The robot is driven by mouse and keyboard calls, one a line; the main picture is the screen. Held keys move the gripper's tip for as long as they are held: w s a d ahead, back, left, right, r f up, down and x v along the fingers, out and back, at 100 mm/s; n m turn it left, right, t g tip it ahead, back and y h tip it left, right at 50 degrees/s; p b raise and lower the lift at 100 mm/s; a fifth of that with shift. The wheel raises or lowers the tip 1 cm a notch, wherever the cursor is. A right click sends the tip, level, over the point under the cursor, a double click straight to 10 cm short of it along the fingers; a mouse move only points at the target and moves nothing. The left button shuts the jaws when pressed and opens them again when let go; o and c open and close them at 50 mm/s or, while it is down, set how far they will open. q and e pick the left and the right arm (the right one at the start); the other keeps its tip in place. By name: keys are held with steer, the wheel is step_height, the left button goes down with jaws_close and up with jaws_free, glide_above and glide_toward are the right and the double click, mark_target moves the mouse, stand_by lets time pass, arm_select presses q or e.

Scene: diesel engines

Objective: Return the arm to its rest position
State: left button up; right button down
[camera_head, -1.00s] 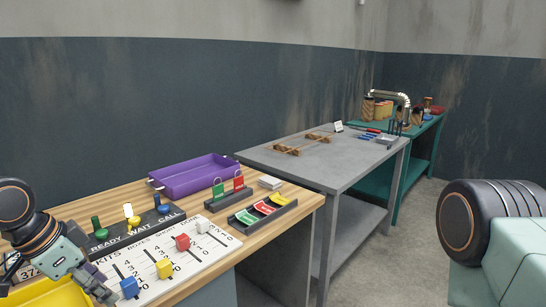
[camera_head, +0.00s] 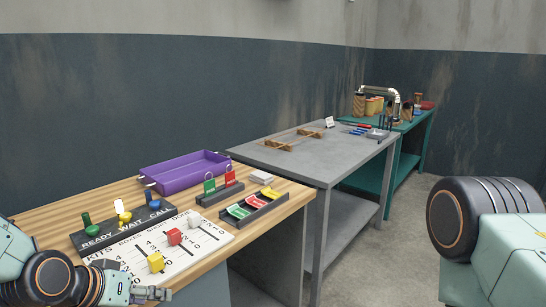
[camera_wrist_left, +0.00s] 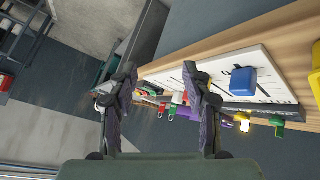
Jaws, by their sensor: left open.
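My left arm (camera_head: 50,277) comes in at the lower left of the head view, low along the wooden bench's front. Its gripper (camera_head: 150,294) points right, partly cut by the picture's lower edge. In the left wrist view the gripper (camera_wrist_left: 160,76) shows its two dark fingers spread apart with nothing held between them. A white counting board carries a yellow cube (camera_head: 156,262), a red cube (camera_head: 174,236) and a white cube (camera_head: 193,219). The blue cube (camera_wrist_left: 243,80) shows on the board in the left wrist view; my arm hides it in the head view.
On the wooden bench (camera_head: 285,206) stand a READY/WAIT/CALL panel (camera_head: 124,228), a purple tray (camera_head: 186,178), a dark rack with red and green tags (camera_head: 220,193) and a card holder (camera_head: 254,209). A grey table (camera_head: 316,158) and teal table stand beyond. Floor is clear at right.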

arm_select(q)
steer(key=s+f+n+g+y+b, duration=0.1)
steer(key=s+f+g, duration=0.1)
steer(key=s+f, duration=0.6)
steer(key=s+f+n+g+y+b, duration=0.15)
steer(key=s+f, duration=0.35)
steer(key=f, duration=0.5)
steer(key=s+f+m+g, duration=0.1)
steer(key=s+f, duration=0.3)
steer(key=s, duration=0.4)
steer(key=s+d+f+m+g+y+b, duration=0.1)
steer(key=s+f+g, duration=0.2)
steer(key=s, duration=0.5)
steer(key=shift+s+f, duration=0.25)
steer(key=shift+f, duration=0.55)
